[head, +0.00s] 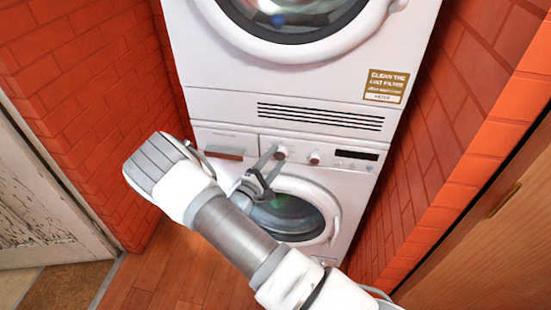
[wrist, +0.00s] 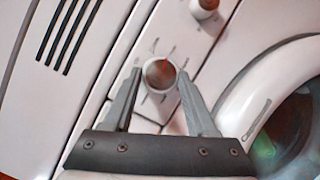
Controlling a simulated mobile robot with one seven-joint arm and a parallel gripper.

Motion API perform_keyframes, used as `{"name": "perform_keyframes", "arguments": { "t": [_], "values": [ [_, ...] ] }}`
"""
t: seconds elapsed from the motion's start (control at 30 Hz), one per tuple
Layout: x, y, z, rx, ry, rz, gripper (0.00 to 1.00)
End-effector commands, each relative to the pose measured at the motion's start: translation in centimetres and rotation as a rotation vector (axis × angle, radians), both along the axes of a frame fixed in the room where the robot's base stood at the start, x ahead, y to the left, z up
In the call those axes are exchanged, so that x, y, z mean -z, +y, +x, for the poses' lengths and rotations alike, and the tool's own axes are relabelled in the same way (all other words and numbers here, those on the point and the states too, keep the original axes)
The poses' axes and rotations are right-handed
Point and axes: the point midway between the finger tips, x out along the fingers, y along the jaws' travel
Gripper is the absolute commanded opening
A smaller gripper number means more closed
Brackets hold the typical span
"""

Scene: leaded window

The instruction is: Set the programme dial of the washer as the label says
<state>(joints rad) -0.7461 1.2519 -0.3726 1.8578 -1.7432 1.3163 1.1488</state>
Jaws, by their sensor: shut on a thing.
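The washer (head: 345,195) is the lower of two stacked white machines. Its left round knob, the likely programme dial (wrist: 160,73), has a brownish face and small marks around it, too blurred to read. In the head view this dial (head: 282,152) is at my fingertips. My gripper (wrist: 159,80) is shut on it, one finger on each side.
A second knob (head: 314,158) is right of the dial, then a dark display (head: 356,154). The round washer door (head: 325,208) is below. The dryer (head: 225,70) above bears a "clean the lint filter" label (head: 386,86). Brick walls (head: 90,90) stand close on both sides.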

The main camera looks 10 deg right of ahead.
Motion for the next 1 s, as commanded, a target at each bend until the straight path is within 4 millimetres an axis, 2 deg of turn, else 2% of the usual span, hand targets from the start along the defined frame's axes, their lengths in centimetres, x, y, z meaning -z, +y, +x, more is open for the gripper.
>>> {"name": "perform_keyframes", "arguments": {
  "t": [0.6,1.0],
  "values": [
    [-0.26,-0.08,-0.04,0.002,-0.223,0.544,0.02],
    [-0.45,-0.24,-0.07,0.001,-0.342,0.825,0.02]
  ]
}}
